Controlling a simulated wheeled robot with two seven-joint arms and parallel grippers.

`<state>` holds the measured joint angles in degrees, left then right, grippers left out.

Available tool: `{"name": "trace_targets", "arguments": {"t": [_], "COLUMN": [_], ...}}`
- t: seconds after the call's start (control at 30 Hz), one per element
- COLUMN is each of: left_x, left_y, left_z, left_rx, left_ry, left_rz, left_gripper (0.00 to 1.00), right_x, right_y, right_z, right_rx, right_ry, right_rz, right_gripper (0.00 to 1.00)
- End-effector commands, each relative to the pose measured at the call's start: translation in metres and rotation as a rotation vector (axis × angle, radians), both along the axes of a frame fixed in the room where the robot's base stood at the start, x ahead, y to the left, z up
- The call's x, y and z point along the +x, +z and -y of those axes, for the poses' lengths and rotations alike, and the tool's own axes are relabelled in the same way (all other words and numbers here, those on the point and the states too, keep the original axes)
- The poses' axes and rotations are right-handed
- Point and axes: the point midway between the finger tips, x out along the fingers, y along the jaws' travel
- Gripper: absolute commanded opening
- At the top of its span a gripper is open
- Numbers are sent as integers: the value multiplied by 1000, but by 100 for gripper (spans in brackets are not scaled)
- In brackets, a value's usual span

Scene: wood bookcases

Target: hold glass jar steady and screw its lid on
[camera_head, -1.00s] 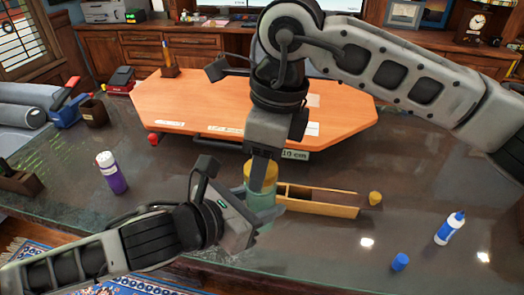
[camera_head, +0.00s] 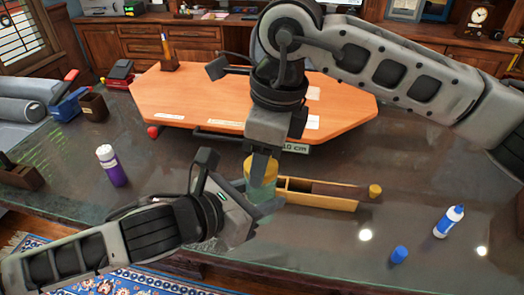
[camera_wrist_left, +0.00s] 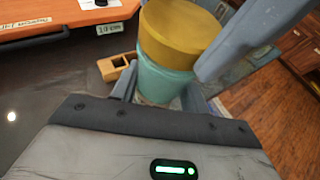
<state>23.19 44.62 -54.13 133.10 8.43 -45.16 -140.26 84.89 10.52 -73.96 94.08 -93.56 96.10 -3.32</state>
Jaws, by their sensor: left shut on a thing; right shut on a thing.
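The glass jar (camera_head: 262,194) is teal and stands near the front edge of the dark table. It also shows in the left wrist view (camera_wrist_left: 163,82). My left gripper (camera_head: 248,208) is shut on the jar's body from the left. The yellow lid (camera_head: 263,172) sits on top of the jar, and it fills the top middle of the left wrist view (camera_wrist_left: 180,35). My right gripper (camera_head: 262,165) comes down from above and is shut on the lid. The jar's far side and the threads under the lid are hidden.
A wooden tray (camera_head: 320,200) lies just right of the jar, with a small yellow cap (camera_head: 375,190) at its end. A glue bottle (camera_head: 448,221) and a blue cap (camera_head: 399,254) are at right. A purple bottle (camera_head: 112,168) is at left. An orange board (camera_head: 215,100) lies behind.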

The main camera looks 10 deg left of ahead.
Motion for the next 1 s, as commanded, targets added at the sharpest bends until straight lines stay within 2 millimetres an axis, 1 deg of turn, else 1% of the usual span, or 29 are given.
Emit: {"name": "trace_targets", "arguments": {"t": [0.07,0.1,0.2,0.27,0.33,0.67,0.87,1.0], "left_x": [0,0,0,0,0,0,0,0], "left_y": [1,1,1,1,1,1,0,0], "left_z": [0,0,0,0,0,0,0,0], "left_rx": [-1,-1,-1,-1,-1,0,0,0], "left_ry": [0,0,0,0,0,0,0,0], "left_rz": [2,2,2,2,2,1,1,1], "left_gripper": [4,0,0,0,0,0,0,0], "right_x": [0,0,0,0,-1,-2,-2,-2], "right_y": [-2,-2,-2,-2,-2,-2,-3,-3], "right_z": [0,0,0,0,0,-2,-3,-3], "right_rx": [0,0,-1,-2,-3,-2,-3,-4], "right_ry": [0,0,-23,-80,-195,-997,-1519,-1901], "right_rz": [0,0,0,0,0,2,1,1], "right_gripper": [25,25,25,25,25,25,25,25]}}
